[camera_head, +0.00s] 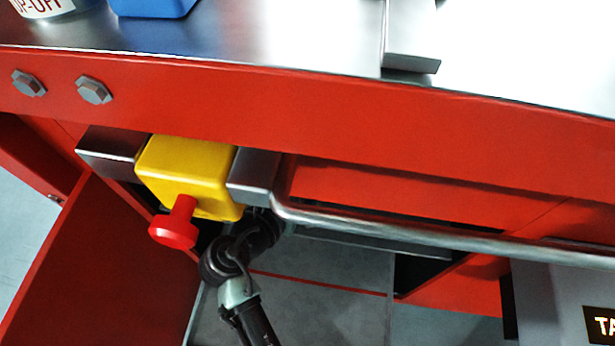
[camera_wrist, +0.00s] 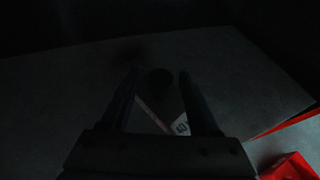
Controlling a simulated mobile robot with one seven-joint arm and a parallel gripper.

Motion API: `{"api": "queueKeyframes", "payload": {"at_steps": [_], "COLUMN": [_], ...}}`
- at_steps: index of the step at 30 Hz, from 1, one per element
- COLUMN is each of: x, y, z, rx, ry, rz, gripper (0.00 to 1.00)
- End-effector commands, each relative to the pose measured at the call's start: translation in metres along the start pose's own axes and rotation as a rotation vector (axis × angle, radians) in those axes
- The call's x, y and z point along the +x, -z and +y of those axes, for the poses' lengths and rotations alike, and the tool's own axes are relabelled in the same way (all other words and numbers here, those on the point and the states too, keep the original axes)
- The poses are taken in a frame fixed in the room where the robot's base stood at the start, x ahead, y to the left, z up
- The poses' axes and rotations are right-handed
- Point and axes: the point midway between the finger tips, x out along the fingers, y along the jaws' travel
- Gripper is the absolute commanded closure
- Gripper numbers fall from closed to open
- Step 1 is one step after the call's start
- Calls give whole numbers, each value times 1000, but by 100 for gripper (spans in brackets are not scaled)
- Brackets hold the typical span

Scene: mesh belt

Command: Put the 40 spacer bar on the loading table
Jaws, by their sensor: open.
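In the wrist view my gripper (camera_wrist: 160,76) is open, its two dark fingers apart. In the head view my arm reaches in under a red-framed steel top, and my gripper is hidden. I cannot tell whether this top is the loading table (camera_head: 270,38).
A yellow box (camera_head: 185,172) with a red button (camera_head: 174,228) and a steel rail (camera_head: 420,235) project from the front, close to my arm. A blue object (camera_head: 152,7) and a steel block (camera_head: 410,40) stand on the top. A grey surface (camera_wrist: 70,100) lies below my gripper.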

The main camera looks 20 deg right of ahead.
Motion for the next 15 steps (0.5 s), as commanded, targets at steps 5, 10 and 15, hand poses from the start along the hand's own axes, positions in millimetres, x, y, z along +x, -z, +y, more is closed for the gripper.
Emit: {"api": "queueKeyframes", "payload": {"at_steps": [5, 10, 15], "x": [0, -7, -33], "y": [0, -5, 2], "z": [0, 0, 1], "rx": [0, -2, -6], "ry": [0, -2, -4], "rz": [0, 0, 3], "gripper": [38, 38, 38]}}
